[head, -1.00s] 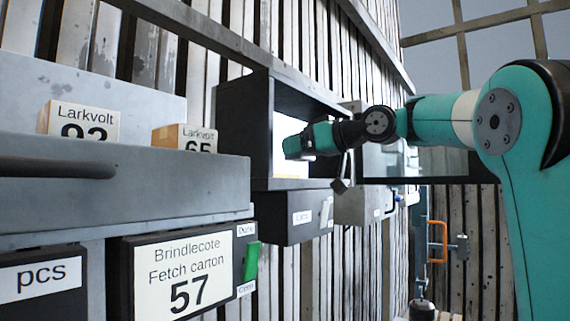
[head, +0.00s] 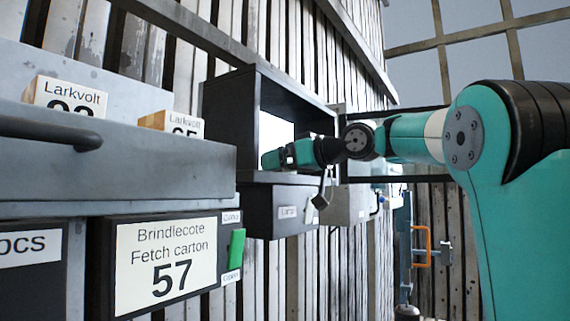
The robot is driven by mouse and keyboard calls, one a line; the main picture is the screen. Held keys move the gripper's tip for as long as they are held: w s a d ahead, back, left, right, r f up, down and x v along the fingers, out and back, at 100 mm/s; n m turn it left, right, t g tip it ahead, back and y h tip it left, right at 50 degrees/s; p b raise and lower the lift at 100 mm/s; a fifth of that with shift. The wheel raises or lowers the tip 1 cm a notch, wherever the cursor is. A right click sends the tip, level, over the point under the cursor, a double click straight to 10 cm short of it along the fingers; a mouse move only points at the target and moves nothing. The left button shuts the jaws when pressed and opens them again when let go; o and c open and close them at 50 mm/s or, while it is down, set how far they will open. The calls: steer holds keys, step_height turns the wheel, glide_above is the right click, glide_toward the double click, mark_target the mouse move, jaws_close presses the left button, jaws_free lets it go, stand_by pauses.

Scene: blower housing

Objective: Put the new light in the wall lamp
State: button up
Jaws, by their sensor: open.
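My gripper (head: 320,201) shows only as a small grey piece under my teal wrist, in front of the dark bin labelled "Lamp" or similar (head: 262,210). Its jaws are open; no held object can be made out. My wrist overlaps the open dark cabinet (head: 228,122), which has a bright white area inside (head: 274,132). I cannot tell how deep the wrist reaches into it. Two Larkvolt cartons, one with a half-hidden number (head: 66,97) and one marked 65 (head: 172,123), stand at the left. I cannot identify the wall lamp or the new light.
A grey shelf or tray front (head: 120,165) crosses the left. Below it, a sign (head: 165,265) reads "Brindlecote Fetch carton 57", with a green slider (head: 236,249) beside it. A grey box (head: 352,204) and an orange-handled clamp-like fixture (head: 421,246) are farther back.

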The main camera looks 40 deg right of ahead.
steer(key=shift+r, duration=0.15)
steer(key=p+v, duration=0.6)
steer(key=v, duration=0.6)
